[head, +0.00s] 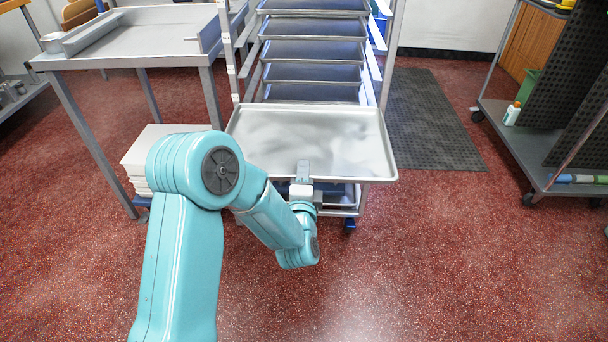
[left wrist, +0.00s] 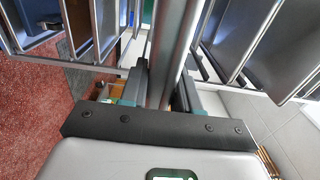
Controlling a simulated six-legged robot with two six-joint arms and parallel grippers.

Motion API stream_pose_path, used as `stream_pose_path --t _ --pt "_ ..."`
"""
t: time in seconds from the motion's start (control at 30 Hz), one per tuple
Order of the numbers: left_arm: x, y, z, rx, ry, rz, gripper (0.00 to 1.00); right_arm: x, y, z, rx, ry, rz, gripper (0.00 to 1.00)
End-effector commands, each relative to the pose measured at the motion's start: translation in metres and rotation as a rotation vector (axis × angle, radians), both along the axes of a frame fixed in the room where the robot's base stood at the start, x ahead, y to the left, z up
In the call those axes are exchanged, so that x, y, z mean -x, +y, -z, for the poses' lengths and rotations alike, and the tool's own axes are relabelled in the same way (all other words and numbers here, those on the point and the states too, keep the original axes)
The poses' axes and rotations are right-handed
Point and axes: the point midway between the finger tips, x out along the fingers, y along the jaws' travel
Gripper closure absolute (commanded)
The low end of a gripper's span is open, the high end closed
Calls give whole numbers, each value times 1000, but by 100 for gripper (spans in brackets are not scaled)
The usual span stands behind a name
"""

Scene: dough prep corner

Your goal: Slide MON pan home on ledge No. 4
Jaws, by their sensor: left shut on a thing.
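A wide, shallow metal pan (head: 330,140) juts out of the front of the tall rack (head: 235,70) toward me, looking about level. My left gripper (head: 303,172) is shut on the middle of its near rim. In the left wrist view the pan (left wrist: 176,50) shows edge-on, running away between the two fingers of the gripper (left wrist: 158,88). No MON marking or ledge number is readable. The ledge under the pan is hidden by the pan itself. My right gripper is not in view.
Several other pans (head: 313,50) sit on ledges above in the rack. A steel table (head: 140,35) stands at left, with a white stack (head: 150,150) below it. A dark cart (head: 540,150) is at right. A black mat (head: 432,120) lies beside the rack; the red floor is clear.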

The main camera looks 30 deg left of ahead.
Motion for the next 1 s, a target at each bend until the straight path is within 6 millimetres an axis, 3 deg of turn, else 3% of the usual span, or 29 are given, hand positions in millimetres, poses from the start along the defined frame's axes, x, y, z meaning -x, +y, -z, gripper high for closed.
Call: stream_pose_path --t 0.5,1.0 --pt "-26 16 -2 -3 -6 0 100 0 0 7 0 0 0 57" --pt "-30 18 -2 -2 -6 1 100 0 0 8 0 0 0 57"
